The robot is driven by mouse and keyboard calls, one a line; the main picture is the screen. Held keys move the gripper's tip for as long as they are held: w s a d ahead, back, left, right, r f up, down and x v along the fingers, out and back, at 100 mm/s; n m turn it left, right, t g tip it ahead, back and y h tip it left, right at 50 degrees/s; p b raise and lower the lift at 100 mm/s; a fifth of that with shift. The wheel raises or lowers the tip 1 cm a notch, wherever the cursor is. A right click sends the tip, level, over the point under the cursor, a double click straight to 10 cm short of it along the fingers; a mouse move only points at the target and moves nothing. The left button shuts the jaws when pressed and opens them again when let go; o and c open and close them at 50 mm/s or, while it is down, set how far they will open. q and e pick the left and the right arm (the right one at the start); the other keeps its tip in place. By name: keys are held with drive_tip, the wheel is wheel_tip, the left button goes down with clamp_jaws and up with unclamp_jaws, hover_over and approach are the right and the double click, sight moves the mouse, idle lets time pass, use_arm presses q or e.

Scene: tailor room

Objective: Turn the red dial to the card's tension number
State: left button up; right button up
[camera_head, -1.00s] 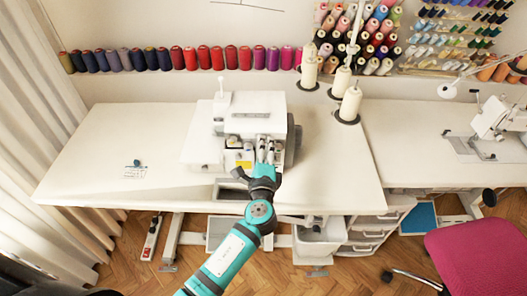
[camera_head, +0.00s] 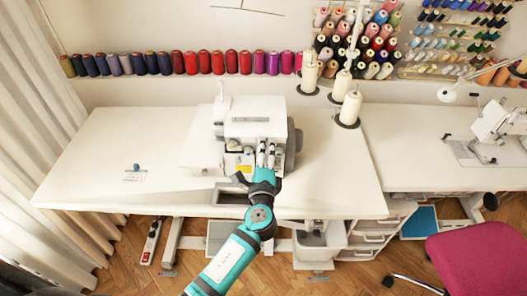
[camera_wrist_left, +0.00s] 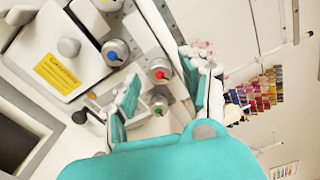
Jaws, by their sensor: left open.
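The red dial (camera_wrist_left: 160,74) shows in the left wrist view on the white sewing machine's front, with a blue dial (camera_wrist_left: 114,52) and a green dial (camera_wrist_left: 158,106) near it. My left gripper (camera_wrist_left: 163,80) is open, its two fingers apart, with the red dial showing between the fingertips. I cannot tell whether a finger touches it. In the head view my left gripper (camera_head: 266,150) is at the front of the machine (camera_head: 258,125) and hides the dials behind it. A small card (camera_head: 135,176) lies on the table at left; its print is too small to read. My right gripper is not in view.
The white table (camera_head: 90,165) is mostly clear left of the machine. Cream thread cones (camera_head: 350,107) stand behind it to the right. A row of spools (camera_head: 165,63) lines the back. A yellow caution label (camera_wrist_left: 57,74) is on the machine.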

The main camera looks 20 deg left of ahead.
use_arm(q)
drive_tip(key=v, duration=1.2)
drive_tip(key=s+a+f+n+g+h, duration=0.1)
drive_tip(key=s+f+g, duration=0.25)
drive_tip(key=f, duration=0.75)
drive_tip(key=s+f+n+g+h, duration=0.1)
drive_tip(key=s+f+n+g, duration=0.2)
drive_tip(key=f, duration=0.9)
drive_tip(key=s+a+f+g+h, duration=0.1)
drive_tip(key=s+f+g+h, duration=0.2)
drive_tip(key=f, duration=0.8)
drive_tip(key=s+a+f+n+g, duration=0.2)
drive_tip(key=s+f, duration=0.3)
drive_tip(key=s, duration=0.4)
drive_tip(key=s+a+f+n+g, duration=0.2)
drive_tip(key=s+f+n, duration=0.3)
drive_tip(key=s, duration=0.5)
drive_tip(key=s+a+f+n+g, duration=0.3)
drive_tip(key=s+f, duration=0.4)
drive_tip(key=s, duration=0.3)
drive_tip(key=shift+s+a+f+n, duration=0.2)
drive_tip(key=shift+a+n, duration=0.3)
drive_tip(key=shift+n, duration=0.2)
